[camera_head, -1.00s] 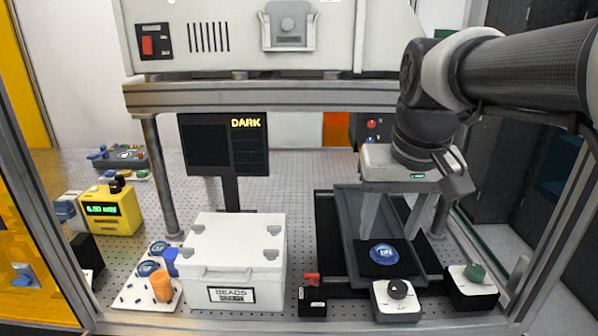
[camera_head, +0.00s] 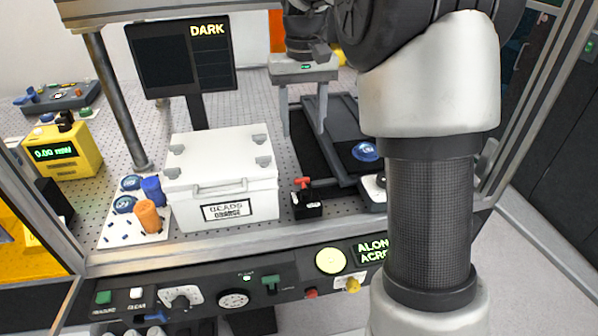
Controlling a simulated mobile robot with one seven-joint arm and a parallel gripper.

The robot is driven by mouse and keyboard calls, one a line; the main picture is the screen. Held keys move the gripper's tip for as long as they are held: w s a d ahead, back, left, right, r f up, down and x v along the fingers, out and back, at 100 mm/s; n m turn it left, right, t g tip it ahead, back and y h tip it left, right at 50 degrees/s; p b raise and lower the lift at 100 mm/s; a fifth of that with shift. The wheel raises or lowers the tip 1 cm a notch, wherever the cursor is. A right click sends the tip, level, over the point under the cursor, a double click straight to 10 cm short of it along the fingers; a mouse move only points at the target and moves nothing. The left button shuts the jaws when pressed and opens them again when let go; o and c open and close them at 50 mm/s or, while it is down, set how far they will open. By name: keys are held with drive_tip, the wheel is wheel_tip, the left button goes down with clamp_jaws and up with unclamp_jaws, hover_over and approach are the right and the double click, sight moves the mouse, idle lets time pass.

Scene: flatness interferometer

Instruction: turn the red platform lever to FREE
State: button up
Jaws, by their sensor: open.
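The red lever (camera_head: 303,183) sits on top of a small black block (camera_head: 308,207) in front of the dark platform, just right of the white box. The block's label is too small to read. My gripper (camera_head: 303,121) points down with its two fingers wide apart and nothing between them. In the picture it is above the lever, apart from it, and appears farther back. My arm hides part of the right side of the bench.
A white lidded box (camera_head: 222,180) stands close left of the lever. A dark platform (camera_head: 340,140) with a blue disc (camera_head: 366,151) lies to the right. A metal post (camera_head: 118,100) and a monitor (camera_head: 183,57) stand behind. A control panel (camera_head: 210,290) runs along the front.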

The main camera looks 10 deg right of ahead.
sight(302, 179)
wheel_tip(302, 179, down, 14)
drive_tip(key=shift+f+b, duration=0.25)
drive_tip(key=shift+b, duration=0.5)
drive_tip(key=c, duration=1)
drive_tip(key=shift+c, duration=0.2)
